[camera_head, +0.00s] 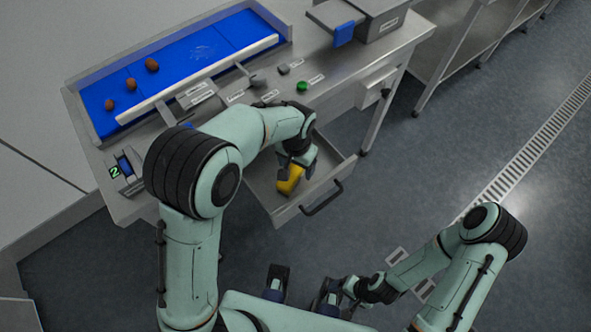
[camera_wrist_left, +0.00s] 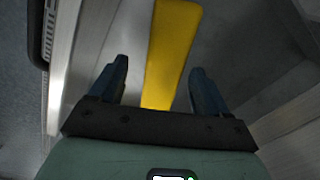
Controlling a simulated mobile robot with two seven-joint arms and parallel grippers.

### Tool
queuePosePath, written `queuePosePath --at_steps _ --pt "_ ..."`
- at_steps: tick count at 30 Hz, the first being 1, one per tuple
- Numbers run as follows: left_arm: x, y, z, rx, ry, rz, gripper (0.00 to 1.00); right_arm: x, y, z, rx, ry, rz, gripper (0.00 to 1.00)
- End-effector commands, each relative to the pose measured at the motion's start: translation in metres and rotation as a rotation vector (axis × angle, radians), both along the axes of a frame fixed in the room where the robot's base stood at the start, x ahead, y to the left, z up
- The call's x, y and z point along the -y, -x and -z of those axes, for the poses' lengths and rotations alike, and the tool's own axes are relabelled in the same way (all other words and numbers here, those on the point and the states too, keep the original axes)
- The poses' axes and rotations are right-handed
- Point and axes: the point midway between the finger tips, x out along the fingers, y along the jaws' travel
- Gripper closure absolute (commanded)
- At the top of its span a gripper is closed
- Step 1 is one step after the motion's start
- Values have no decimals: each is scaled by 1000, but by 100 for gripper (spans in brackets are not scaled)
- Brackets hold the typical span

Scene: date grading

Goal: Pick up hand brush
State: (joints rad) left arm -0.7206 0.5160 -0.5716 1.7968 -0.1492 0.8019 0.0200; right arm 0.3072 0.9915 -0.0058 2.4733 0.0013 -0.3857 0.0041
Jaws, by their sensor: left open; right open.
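The hand brush, seen as a yellow piece (camera_head: 290,181), lies in the open drawer below the worktable. My left gripper (camera_head: 297,170) is over the drawer, pointing down at the brush and hiding part of it. In the left wrist view the yellow brush (camera_wrist_left: 172,45) runs lengthwise between the two open fingers of my left gripper (camera_wrist_left: 160,66), with a gap on each side. Its bristles cannot be made out. My right gripper (camera_head: 347,297) is open and apart from the drawer, low in the head view.
The drawer (camera_head: 262,190) has raised metal walls and a dark front handle (camera_head: 322,198). Above it, the worktable holds a blue belt (camera_head: 185,62) with brown dates, a green button (camera_head: 302,86) and a metal box (camera_head: 372,18). Open floor lies right of the drawer.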

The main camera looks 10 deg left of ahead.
Motion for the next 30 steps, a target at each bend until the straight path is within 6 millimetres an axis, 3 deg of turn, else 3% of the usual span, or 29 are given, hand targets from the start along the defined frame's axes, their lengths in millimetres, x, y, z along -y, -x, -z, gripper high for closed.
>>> queuePosePath --at_steps 6,16,21,22,30 --pt "-4 -4 34 -4 -1 -3 23 0 1 5 -2 0 0 23" --pt "-4 -5 40 0 0 -1 23 0 1 5 -2 0 0 23" --pt "-4 -5 40 0 0 -2 79 0 1 5 -2 0 0 23" --pt "-4 -5 40 0 0 -2 83 0 1 5 -2 0 0 23" --pt "-4 -5 39 0 0 -2 83 0 1 5 -2 0 0 23"
